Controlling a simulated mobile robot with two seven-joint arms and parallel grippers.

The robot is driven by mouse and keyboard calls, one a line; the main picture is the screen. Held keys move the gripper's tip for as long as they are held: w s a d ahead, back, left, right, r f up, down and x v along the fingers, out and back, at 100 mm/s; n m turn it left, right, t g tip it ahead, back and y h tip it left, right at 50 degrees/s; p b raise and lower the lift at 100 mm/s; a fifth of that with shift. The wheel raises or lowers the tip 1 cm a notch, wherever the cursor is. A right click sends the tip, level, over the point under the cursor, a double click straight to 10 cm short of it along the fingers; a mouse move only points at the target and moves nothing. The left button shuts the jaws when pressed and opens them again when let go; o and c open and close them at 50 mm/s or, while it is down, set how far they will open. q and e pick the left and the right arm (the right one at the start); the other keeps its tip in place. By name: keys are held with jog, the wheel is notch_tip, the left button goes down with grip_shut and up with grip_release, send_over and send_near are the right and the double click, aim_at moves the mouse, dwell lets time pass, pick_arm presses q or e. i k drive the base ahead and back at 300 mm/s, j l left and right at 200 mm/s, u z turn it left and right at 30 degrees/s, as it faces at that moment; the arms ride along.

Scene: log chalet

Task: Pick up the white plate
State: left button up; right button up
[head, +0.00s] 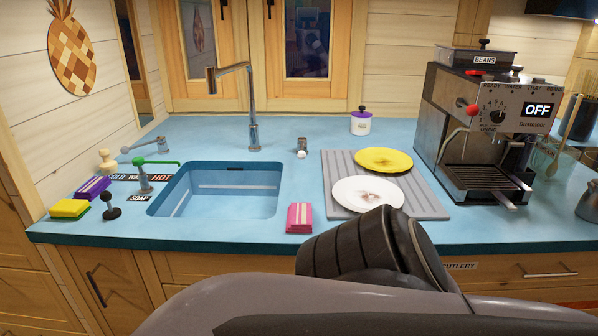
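The white plate (349,198) lies flat on a grey ribbed drying mat (337,165) on the blue counter, right of the sink. It has a brownish smudge in its middle. A dark, rounded link of my own arm rises from the bottom of the head view, just in front of the plate, and its top comes close to the plate's near edge in the picture. I cannot tell whether they touch. Neither gripper's fingers show in this view.
A yellow plate (383,159) lies behind the white plate on the mat. A pink stack of cloths or sponges (299,218) is left of it. The sink (218,195) is further left. A coffee machine (480,130) stands at the right.

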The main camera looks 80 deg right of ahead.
aim_at(361, 194)
jog(key=z, duration=3.05)
